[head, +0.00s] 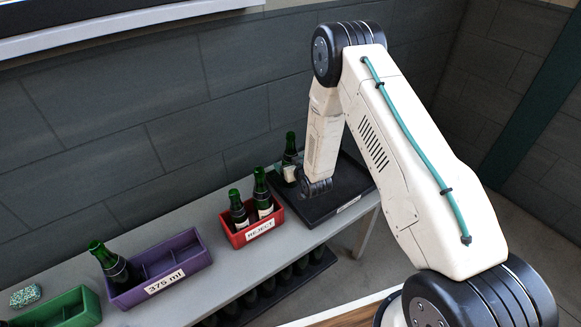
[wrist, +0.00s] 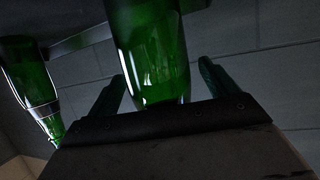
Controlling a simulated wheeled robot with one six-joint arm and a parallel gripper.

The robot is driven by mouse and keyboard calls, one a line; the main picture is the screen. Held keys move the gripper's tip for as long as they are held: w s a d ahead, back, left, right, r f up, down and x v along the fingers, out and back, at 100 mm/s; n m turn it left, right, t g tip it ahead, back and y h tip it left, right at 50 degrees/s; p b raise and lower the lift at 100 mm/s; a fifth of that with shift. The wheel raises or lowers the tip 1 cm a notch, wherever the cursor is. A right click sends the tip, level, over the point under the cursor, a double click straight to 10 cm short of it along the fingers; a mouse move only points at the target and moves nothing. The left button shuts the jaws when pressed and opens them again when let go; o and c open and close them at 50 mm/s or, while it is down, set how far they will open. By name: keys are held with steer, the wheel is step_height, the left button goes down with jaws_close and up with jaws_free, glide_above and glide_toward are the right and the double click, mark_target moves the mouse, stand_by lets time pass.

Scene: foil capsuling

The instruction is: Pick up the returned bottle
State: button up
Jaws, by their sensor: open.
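A green bottle (head: 290,146) stands upright at the left end of the black tray (head: 327,212), beside the end of my arm. In the wrist view a green bottle (wrist: 152,50) rises between the two fingers of my gripper (wrist: 161,73). The fingers are open, one on each side of it, with visible gaps, so the bottle is not clamped. In the head view the fingers are mostly hidden or too small to make out. The bottle's lower part is partly hidden by my wrist end.
A red REJECT crate (head: 247,236) with two green bottles (head: 262,190) stands just left of the tray. A second bottle (wrist: 30,85) shows at the wrist view's left. A purple 375 ml crate (head: 188,268) holds one bottle (head: 108,262); a green crate (head: 76,304) is farther left. A wall is behind.

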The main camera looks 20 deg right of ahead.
steer(key=c, duration=1.4)
